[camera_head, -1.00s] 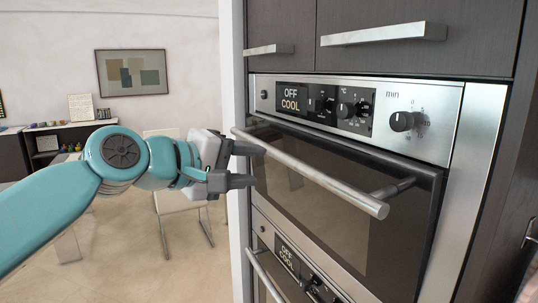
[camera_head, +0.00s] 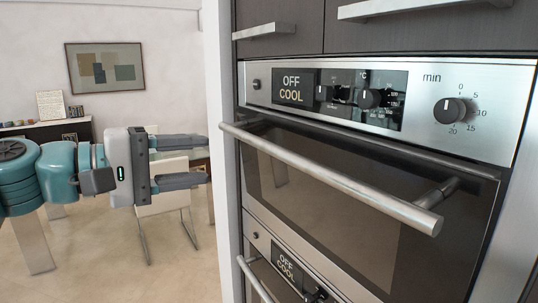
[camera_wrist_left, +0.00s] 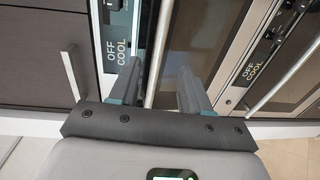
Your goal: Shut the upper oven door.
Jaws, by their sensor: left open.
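The upper oven door (camera_head: 330,200) has dark glass and a long silver bar handle (camera_head: 330,180). The door lies flush or nearly flush with the oven front; I cannot tell whether a small gap is left. My left gripper (camera_head: 207,160) is open and empty, just left of the handle's left end, with its fingers pointing right. In the left wrist view, the open fingers (camera_wrist_left: 160,72) point toward the oven front, and the handle (camera_wrist_left: 160,38) shows beyond them. My right gripper is not in view.
The control panel (camera_head: 380,100) with knobs and an "OFF COOL" display sits above the door. A lower oven (camera_head: 290,270) with its own handle (camera_head: 254,280) is below. Dark cabinets (camera_head: 400,30) are above. A chair (camera_head: 165,205) and open floor lie at left.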

